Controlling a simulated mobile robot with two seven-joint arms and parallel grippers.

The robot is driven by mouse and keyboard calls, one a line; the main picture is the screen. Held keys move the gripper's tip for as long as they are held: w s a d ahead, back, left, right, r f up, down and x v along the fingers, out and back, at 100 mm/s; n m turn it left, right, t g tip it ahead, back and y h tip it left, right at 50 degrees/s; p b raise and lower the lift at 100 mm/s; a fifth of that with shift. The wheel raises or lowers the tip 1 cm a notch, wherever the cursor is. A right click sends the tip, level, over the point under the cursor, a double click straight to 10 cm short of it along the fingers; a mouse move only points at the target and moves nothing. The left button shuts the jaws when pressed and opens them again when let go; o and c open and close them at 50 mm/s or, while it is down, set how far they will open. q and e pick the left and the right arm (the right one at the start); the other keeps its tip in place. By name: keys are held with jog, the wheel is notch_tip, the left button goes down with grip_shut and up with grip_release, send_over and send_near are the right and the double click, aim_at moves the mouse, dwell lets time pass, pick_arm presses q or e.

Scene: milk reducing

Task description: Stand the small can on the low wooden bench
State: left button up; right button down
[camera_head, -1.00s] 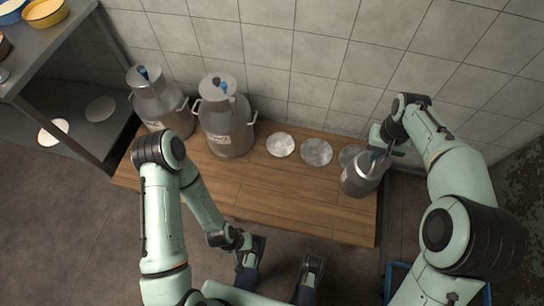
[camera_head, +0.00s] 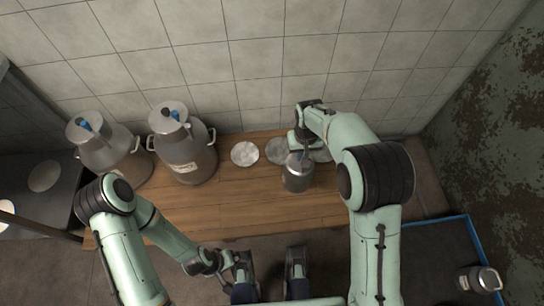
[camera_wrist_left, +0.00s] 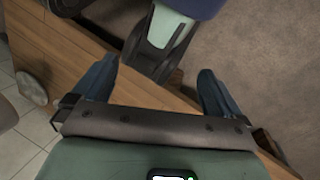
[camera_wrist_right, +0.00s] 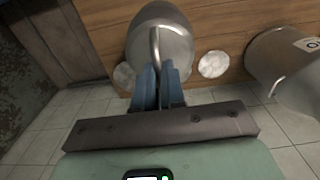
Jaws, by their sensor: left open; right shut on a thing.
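The small can (camera_head: 298,176) is a grey metal can with a hoop handle. My right gripper (camera_head: 300,150) is shut on that handle. In the right wrist view the can (camera_wrist_right: 165,45) hangs below the blue fingers (camera_wrist_right: 158,85), roughly upright. It is over the right part of the low wooden bench (camera_head: 240,212); I cannot tell whether its base touches the wood. My left gripper (camera_head: 270,284) is open and empty in front of the bench; its blue fingers (camera_wrist_left: 155,78) are wide apart in the left wrist view.
Two large lidded cans, one at the left (camera_head: 105,150) and one nearer the middle (camera_head: 185,155), stand at the bench's left. Pale round discs (camera_head: 245,153) lie along its back by the tiled wall. Another small can (camera_head: 478,279) is in a blue-rimmed tray (camera_head: 440,224) at right.

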notch_tip(320, 180, down, 14)
jog(key=b, duration=0.3)
jog(key=shift+f+b, duration=0.2)
jog(key=shift+b, duration=0.1)
pick_arm(q)
jog(key=w+a+f+t+y+b, duration=0.1)
jog(key=w+a+f+t, duration=0.1)
jog(key=w+f, duration=0.3)
jog(key=shift+w+a+f+n, duration=0.35)
jog(key=shift+w+a, duration=0.5)
jog(key=shift+w, duration=0.5)
pick_arm(e)
jog(key=shift+f, duration=2.7)
jog(key=shift+f, duration=0.15)
jog(key=c, duration=1.4)
grip_release()
jog(key=shift+f, duration=0.1)
jog(key=shift+c, duration=0.2)
jog(key=shift+o, duration=1.1)
pick_arm(q)
jog(key=shift+w+a+f+t, duration=0.1)
jog(key=shift+f+t, duration=0.05)
jog(key=shift+t, duration=0.15)
